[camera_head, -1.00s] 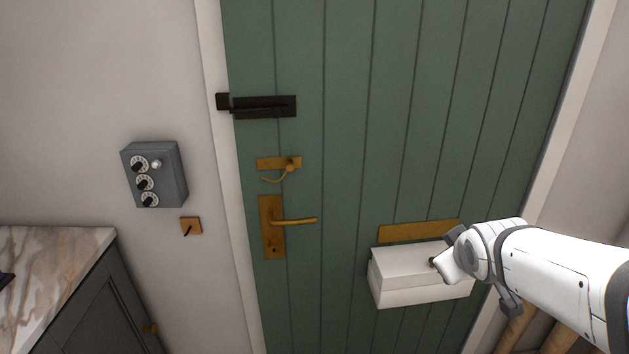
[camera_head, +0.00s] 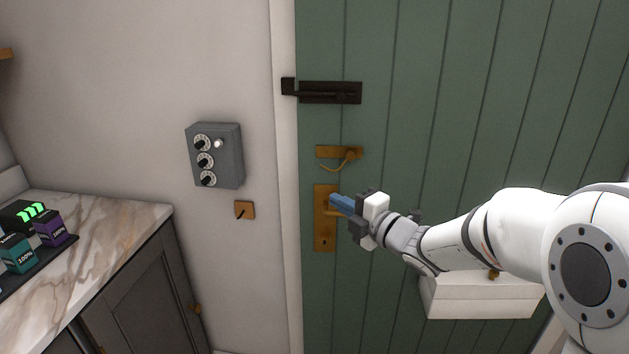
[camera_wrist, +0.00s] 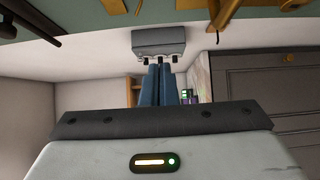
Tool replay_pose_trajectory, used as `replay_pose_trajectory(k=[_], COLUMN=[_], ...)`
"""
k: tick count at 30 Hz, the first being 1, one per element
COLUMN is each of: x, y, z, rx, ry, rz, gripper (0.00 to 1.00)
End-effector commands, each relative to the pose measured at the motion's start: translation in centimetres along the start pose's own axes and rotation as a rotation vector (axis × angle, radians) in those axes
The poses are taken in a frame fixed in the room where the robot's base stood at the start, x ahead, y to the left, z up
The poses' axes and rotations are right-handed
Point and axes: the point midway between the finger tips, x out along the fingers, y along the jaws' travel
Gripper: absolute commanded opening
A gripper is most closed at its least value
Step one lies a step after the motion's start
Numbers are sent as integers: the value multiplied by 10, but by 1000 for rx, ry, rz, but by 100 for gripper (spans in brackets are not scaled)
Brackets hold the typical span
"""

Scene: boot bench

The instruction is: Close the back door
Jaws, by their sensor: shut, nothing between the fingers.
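The green plank back door (camera_head: 430,110) fills the right half of the head view, and its left edge lies along the white frame (camera_head: 287,200). No clear gap shows there. It carries a dark bolt (camera_head: 335,93), a brass latch with a curved hook (camera_head: 340,155) and a brass handle plate (camera_head: 323,238). My gripper (camera_head: 340,204) is shut and empty, its blue fingers in front of the handle plate and hiding most of the lever. I cannot tell whether they touch it. In the wrist view the blue fingers (camera_wrist: 157,85) are together, with the door edge along the top.
A grey dial box (camera_head: 215,156) and a small brass hook plate (camera_head: 244,210) are on the wall left of the door. A marble-topped cabinet (camera_head: 130,222) with small boxes stands at the left. A white letter box (camera_head: 480,303) juts from the door below my arm.

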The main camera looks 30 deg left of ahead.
Motion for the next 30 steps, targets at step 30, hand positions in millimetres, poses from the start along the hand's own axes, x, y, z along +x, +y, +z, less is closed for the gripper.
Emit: replay_pose_trajectory(k=[30], x=[110], y=[-1], z=[30], rx=[2], ry=[-5], rz=[-3], gripper=[0])
